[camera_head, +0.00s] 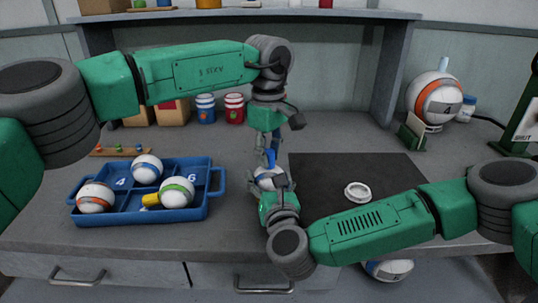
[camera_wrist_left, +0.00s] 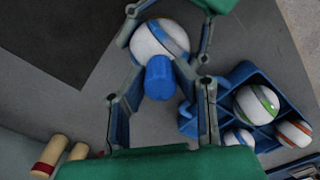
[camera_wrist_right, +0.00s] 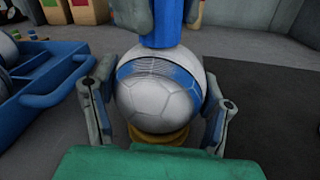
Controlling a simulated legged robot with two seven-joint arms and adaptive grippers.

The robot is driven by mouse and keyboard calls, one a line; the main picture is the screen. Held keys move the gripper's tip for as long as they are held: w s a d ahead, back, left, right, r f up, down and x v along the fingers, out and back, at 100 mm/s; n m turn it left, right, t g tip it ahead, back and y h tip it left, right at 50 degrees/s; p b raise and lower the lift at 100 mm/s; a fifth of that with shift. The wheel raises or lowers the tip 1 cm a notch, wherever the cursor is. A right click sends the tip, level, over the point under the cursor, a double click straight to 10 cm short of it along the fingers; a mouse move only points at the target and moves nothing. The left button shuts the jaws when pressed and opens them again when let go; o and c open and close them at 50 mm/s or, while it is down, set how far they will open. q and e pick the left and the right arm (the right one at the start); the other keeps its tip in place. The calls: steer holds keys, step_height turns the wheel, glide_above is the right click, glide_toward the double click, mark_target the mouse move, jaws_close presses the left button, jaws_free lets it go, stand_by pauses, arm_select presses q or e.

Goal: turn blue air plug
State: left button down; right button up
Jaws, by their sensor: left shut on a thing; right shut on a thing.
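A white ball with a blue band (camera_head: 266,180) stands at the bench front, between the tray and the dark mat. The blue air plug (camera_wrist_left: 159,77) sits upright on top of the ball; it also shows in the right wrist view (camera_wrist_right: 160,25). My left gripper (camera_head: 269,150) comes down from above and is shut on the plug, with a finger on each side. My right gripper (camera_wrist_right: 158,112) reaches in from the front and is shut on the ball's sides. A yellow part (camera_wrist_right: 160,142) shows under the ball. The plug's contact with the ball is partly hidden.
A blue tray (camera_head: 138,221) with several compartments holds three balls and a yellow piece at left. A dark mat (camera_head: 320,172) with a white ring (camera_head: 358,192) lies at right. A large orange-banded ball (camera_head: 433,98) stands at back right. Red and blue jars stand behind.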

mark_target(268, 150)
arm_select(q)
steer(key=shift+w+a+r, duration=0.1)
steer(key=shift+w+r, duration=0.05)
steer(key=shift+r, duration=0.2)
arm_select(e)
steer(key=shift+s+f, duration=0.2)
steer(key=shift+f, duration=0.3)
arm_select(q)
steer(key=c, duration=1.3)
jaws_free()
steer(key=shift+f, duration=0.15)
arm_select(e)
steer(key=shift+r, duration=0.15)
arm_select(q)
step_height(268, 150, up, 12)
arm_select(e)
steer(key=shift+w+r, duration=0.15)
steer(key=shift+r, duration=0.1)
steer(key=o, duration=1.4)
steer(key=shift+o, duration=0.2)
